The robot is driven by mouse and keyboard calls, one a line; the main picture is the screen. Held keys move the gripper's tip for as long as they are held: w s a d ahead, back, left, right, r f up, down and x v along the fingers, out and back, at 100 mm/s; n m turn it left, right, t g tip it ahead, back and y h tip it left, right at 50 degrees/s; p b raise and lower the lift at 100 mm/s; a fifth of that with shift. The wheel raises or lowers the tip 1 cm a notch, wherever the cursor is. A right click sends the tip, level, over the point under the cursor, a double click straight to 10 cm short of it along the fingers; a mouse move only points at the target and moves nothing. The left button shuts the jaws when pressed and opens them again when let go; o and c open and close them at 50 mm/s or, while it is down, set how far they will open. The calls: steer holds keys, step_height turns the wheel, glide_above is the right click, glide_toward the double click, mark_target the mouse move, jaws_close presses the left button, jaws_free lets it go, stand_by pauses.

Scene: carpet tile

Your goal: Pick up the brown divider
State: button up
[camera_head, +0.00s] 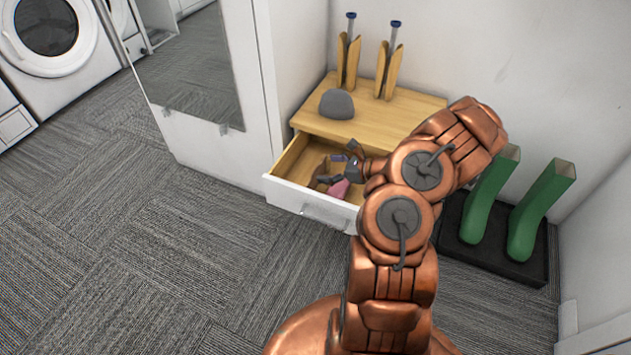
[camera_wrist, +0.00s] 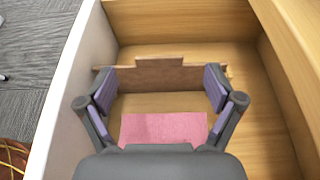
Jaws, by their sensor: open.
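The brown divider (camera_wrist: 160,76) is a thin, dark brown board with a raised step in the middle. It stands across the open wooden drawer (camera_wrist: 190,20) in the wrist view, and part of it shows in the head view (camera_head: 319,172). My gripper (camera_wrist: 160,88) is open, with its purple-padded fingers spread near the two ends of the divider. The fingers hide parts of those ends, and I cannot tell whether they touch it. In the head view my gripper (camera_head: 341,165) reaches down into the drawer.
A pink item (camera_wrist: 165,128) lies on the drawer floor, nearer my palm than the divider. The drawer's white front (camera_head: 310,205) and wooden walls are close around my gripper. A grey cap-like object (camera_head: 337,104) sits on the cabinet top. Green boots (camera_head: 537,212) stand right on a black tray.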

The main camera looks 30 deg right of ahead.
mark_target(316, 169)
steer(key=b+x, duration=0.1)
steer(key=x, duration=0.3)
steer(key=shift+s+f, duration=0.1)
steer(key=shift+f, duration=0.05)
steer(key=c, duration=1.6)
steer(key=shift+o, duration=0.2)
